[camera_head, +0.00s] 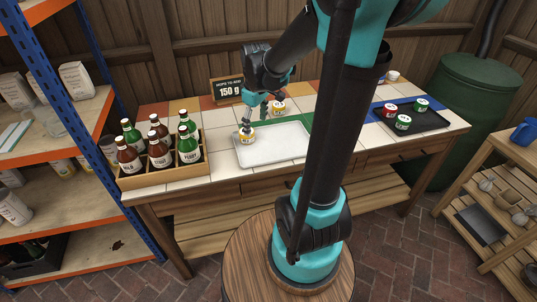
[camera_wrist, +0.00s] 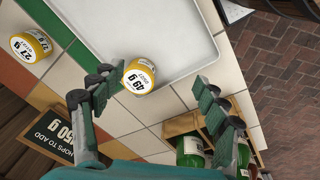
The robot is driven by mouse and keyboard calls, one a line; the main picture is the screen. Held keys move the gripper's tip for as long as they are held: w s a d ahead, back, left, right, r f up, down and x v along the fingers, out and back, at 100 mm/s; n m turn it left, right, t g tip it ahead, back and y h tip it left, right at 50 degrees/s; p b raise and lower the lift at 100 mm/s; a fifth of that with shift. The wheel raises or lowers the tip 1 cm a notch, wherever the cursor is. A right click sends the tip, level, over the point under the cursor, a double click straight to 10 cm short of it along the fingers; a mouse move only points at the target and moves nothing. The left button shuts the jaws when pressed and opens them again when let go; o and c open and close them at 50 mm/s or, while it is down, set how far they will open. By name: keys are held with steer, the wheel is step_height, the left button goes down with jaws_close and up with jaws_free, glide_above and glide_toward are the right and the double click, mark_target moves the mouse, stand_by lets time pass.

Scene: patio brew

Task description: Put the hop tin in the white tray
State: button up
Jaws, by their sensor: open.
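A yellow hop tin with a white lid marked 49 g (camera_wrist: 138,78) stands at the corner of the white tray (camera_wrist: 150,25). In the head view the same tin (camera_head: 247,139) appears to be inside the back-left corner of the white tray (camera_head: 275,146), though its base is hard to see. My gripper (camera_wrist: 155,82) is open, its fingers spread on either side of this tin with gaps. It also shows in the head view (camera_head: 246,127), just above the tin. A second yellow tin, marked 27 g (camera_wrist: 31,46), stands on the tiles behind the tray, also seen in the head view (camera_head: 278,107).
A wooden crate of bottles (camera_head: 165,178) stands left of the tray. A sign reading 150 g (camera_head: 227,90) stands at the back. A dark tray (camera_head: 425,118) with red and green tins is at the right. The white tray's middle is clear.

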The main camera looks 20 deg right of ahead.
steer(key=s+d+f+m+t, duration=0.1)
steer(key=s+f+m, duration=0.2)
steer(key=s, duration=0.4)
steer(key=s+d+f+m+t, duration=0.1)
steer(key=s+f+m, duration=0.3)
steer(key=s, duration=0.3)
steer(key=shift+m+t, duration=0.3)
steer(key=shift+m, duration=0.5)
steer(key=shift+s+d, duration=0.1)
steer(key=shift+d, duration=0.1)
